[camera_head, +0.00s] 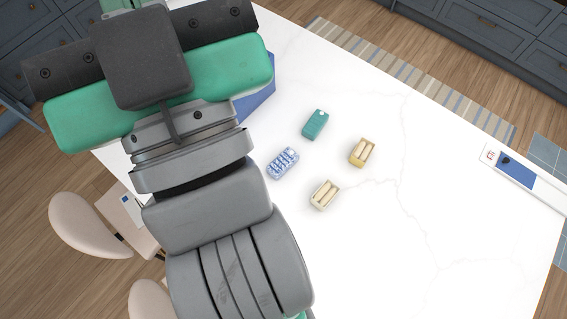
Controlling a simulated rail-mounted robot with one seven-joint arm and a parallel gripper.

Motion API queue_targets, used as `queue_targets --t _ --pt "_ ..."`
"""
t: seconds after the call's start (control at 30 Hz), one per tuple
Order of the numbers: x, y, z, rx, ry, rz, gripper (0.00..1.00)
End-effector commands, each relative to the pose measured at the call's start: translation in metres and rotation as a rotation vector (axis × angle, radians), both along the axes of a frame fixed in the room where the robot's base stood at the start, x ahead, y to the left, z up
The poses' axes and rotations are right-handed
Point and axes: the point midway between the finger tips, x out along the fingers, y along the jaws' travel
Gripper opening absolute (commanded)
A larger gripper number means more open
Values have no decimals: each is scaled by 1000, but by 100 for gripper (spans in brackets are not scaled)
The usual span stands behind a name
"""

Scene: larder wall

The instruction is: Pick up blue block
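A plain blue shape (257,104), which may be the blue block, shows on the white counter (420,220) just past the right end of my gripper. Most of it is hidden under my gripper and wrist. A smaller blue-and-white patterned block (282,163) lies on the counter to the right of my wrist. My gripper (160,92) is seen from above, with a green and dark grey body over the counter's left part. Its fingertips are hidden beneath it, so I cannot see whether it is open or holds anything.
A teal block (315,124), a yellow box (362,153) and a cream box (324,194) with light rolls stand near the patterned block. A white tray-like object with a blue panel (517,172) lies at the right edge. The counter's middle and lower right are clear. Pale chairs (90,224) stand at left.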

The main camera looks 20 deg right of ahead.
Motion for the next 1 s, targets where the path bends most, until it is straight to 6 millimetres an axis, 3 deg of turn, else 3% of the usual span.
queue_targets --t 0.4,0.8,1.0 --pt "0 0 0 0 0 0 0" --pt "0 0 0 0 0 0 77" --pt "0 0 0 0 0 0 80"
